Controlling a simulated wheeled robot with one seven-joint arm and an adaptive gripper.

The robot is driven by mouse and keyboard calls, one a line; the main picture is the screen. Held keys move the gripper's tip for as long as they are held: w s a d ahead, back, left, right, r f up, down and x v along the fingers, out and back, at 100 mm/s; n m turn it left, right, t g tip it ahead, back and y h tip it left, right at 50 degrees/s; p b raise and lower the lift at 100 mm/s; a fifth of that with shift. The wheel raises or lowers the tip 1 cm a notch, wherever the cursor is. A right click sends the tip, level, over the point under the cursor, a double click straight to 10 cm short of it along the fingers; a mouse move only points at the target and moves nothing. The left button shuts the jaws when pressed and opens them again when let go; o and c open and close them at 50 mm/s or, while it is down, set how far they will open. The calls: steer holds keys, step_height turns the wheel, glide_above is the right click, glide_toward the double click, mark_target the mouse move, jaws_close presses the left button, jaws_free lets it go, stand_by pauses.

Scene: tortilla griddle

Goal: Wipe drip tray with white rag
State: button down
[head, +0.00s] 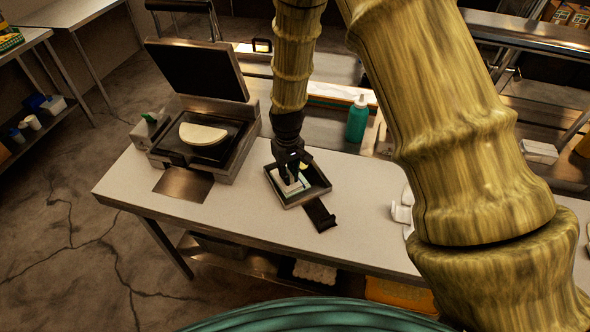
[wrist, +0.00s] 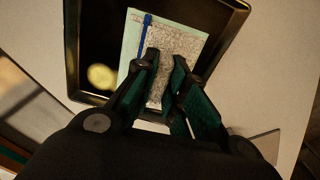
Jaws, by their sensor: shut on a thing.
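A white speckled rag (wrist: 184,40) with a blue strip lies in a dark shallow tray (head: 307,199). Something pale green shows along the rag's edges in the wrist view. The rag shows as a small pale patch in the head view (head: 293,187). My gripper (wrist: 165,68) points down into the tray, its fingertips closed on the rag; the fingers partly hide the grip. A flat brown metal plate (head: 184,185) juts from the front of the griddle (head: 218,160); I cannot tell whether this plate or the dark tray is the drip tray.
The griddle's lid (head: 197,69) is up and a pale folded tortilla (head: 203,134) lies on it. A yellow round thing (wrist: 102,77) is in the dark tray. A black flat piece (head: 320,214) lies before it. A green bottle (head: 357,119) stands behind. Counter between griddle and tray is clear.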

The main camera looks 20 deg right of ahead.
mark_target(301, 174)
steer(key=shift+s+a+f, duration=0.1)
steer(key=shift+a, duration=0.1)
steer(key=shift+w+d, duration=0.2)
steer(key=shift+d, duration=0.95)
steer(key=shift+w+d, duration=0.15)
steer(key=shift+d, duration=1)
steer(key=shift+a, duration=0.1)
steer(key=shift+s+a+p, duration=0.15)
steer(key=shift+a+p, duration=0.05)
steer(key=shift+a, duration=0.9)
steer(key=shift+s+a+p, duration=0.15)
steer(key=shift+a+p, duration=0.05)
steer(key=shift+a, duration=0.9)
steer(key=shift+d, duration=0.1)
steer(key=shift+w+d, duration=0.15)
steer(key=shift+d, duration=0.95)
steer(key=shift+w+d, duration=0.15)
steer(key=shift+d, duration=0.9)
steer(key=shift+d, duration=0.1)
